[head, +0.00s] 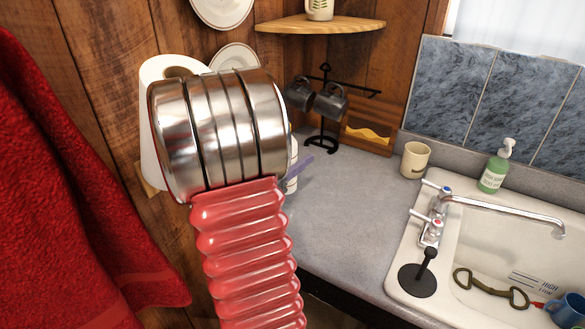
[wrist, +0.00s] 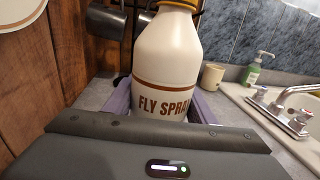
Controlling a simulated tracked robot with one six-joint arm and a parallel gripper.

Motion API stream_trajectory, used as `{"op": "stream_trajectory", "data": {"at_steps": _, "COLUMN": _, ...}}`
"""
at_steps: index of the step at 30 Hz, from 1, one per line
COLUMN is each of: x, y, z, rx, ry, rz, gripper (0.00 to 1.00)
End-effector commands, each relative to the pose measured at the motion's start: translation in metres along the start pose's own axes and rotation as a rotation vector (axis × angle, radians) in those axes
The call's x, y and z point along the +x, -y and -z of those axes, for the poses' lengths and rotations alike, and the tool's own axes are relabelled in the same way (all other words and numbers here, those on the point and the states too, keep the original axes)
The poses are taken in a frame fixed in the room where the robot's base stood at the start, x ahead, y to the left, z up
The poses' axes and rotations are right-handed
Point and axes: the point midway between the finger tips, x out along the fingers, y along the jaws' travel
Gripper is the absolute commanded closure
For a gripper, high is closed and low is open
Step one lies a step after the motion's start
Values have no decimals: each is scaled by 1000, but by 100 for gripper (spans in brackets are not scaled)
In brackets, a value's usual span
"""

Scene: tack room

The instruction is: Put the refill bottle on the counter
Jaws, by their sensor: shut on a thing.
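The refill bottle (wrist: 163,62) is white with a brown band and the words "FLY SPRAY". It stands upright in the wrist view, between the purple fingers of my gripper (wrist: 163,105), which is shut on it. Its top is cut off by the picture edge. In the head view only a sliver of the bottle (head: 292,182) and a purple fingertip (head: 303,167) show past my arm. The grey counter (head: 345,215) lies around and beyond them. I cannot tell whether the bottle's base touches the counter.
A mug rack (head: 325,100) with dark mugs stands at the back corner. A cream cup (head: 415,160), a green soap bottle (head: 494,168) and the sink (head: 480,255) with its tap are to the right. The counter's middle is clear. A red towel (head: 70,180) hangs left.

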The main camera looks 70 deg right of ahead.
Motion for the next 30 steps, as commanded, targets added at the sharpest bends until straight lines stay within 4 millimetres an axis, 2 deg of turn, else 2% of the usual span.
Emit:
{"op": "stream_trajectory", "data": {"at_steps": 12, "x": 3, "y": 3, "z": 35, "rx": -1, "ry": 1, "rz": 9, "gripper": 90}}
{"op": "stream_trajectory", "data": {"at_steps": 25, "x": 4, "y": 4, "z": 39, "rx": 0, "ry": 1, "rz": 13, "gripper": 90}}
{"op": "stream_trajectory", "data": {"at_steps": 26, "x": 4, "y": 4, "z": 40, "rx": -1, "ry": 0, "rz": 13, "gripper": 49}}
{"op": "stream_trajectory", "data": {"at_steps": 30, "x": 4, "y": 4, "z": 40, "rx": -1, "ry": 0, "rz": 13, "gripper": 39}}
